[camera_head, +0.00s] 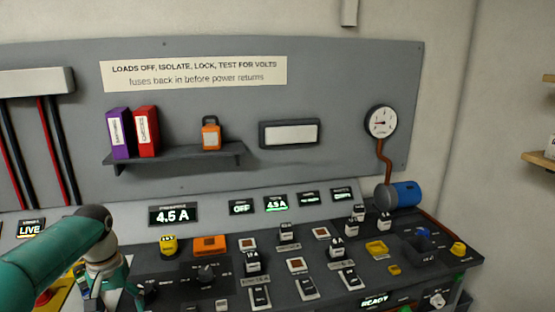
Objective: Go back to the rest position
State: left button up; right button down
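My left arm, teal with a dark joint, comes in from the lower left. My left gripper (112,290) hangs at the bottom left over the console's left part. Its fingertips are not clear, so I cannot tell whether it is open or shut, and I see nothing clearly held. My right arm and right gripper are not in view. The sloped console (200,290) runs along the bottom of the view.
A wall shelf (185,161) holds two binders (133,132) and an orange padlock (211,136).

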pick_arm(q)
jog(key=s+d+f+m+g+h, duration=0.1)
jog(key=s+d+f, duration=0.3)
jog(key=f, duration=0.4)
jog(key=s+d+f+g+h, duration=0.1)
jog(key=s+d+f+g, duration=0.1)
jog(key=s+d+f, duration=0.35)
jog(key=s+d+f+m+g, duration=0.1)
jog(key=s+d+f, duration=0.2)
jog(key=f, duration=0.7)
jog(key=s+d+f+t+h, duration=0.1)
jog(key=s+d+f+t, duration=0.1)
jog(key=s+d+f, duration=0.2)
jog(key=s+d+f+n+t+h, duration=0.1)
jog(key=s+d+f+t, duration=0.1)
jog(key=s+d+f, duration=0.3)
jog(key=shift+s+d+n, duration=0.3)
jog(key=shift+s+d, duration=0.25)
jog(key=shift+s, duration=1.65)
